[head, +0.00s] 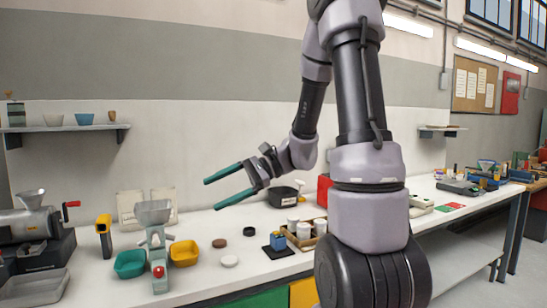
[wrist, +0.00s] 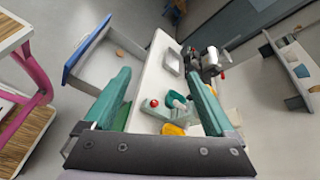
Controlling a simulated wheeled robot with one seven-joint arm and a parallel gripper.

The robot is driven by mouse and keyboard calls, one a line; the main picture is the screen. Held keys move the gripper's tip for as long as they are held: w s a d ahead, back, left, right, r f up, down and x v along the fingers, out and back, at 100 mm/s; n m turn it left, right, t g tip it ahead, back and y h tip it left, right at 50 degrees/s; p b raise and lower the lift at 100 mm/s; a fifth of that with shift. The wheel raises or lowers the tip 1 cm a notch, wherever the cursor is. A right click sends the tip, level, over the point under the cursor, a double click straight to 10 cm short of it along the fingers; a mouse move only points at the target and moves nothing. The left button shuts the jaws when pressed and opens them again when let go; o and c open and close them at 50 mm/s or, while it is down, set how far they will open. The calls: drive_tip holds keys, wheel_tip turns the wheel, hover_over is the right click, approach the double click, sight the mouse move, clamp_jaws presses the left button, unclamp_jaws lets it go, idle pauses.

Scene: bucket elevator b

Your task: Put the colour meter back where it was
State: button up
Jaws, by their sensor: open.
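The colour meter is not clear to me. A yellow upright device with a dark face (head: 104,236) on the bench at the left of the head view may be it, but I cannot be sure. My gripper (head: 210,194) is in the air above the bench, its two teal fingers apart and pointing left. In the wrist view my gripper (wrist: 159,73) is also open, with nothing between its fingers. An open drawer with a blue front (wrist: 85,50) shows there, with a small orange thing (wrist: 120,53) inside.
A teal machine with a red button (head: 157,250), a teal bowl (head: 130,264), a yellow bowl (head: 184,253) and a grey grinder (head: 35,218) stand on the left of the bench. A blue block (head: 278,241) sits on a dark mat. A wooden tray holds white jars (head: 303,229).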

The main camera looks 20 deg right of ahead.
drive_tip(key=s+d+r+n+t+h, duration=0.6)
drive_tip(key=s+d+r+h, duration=0.3)
drive_tip(key=s+h, duration=0.2)
drive_tip(key=shift+d+r+n+h, duration=0.2)
drive_tip(key=shift+d+n+h, duration=0.15)
drive_tip(key=shift+n, duration=0.45)
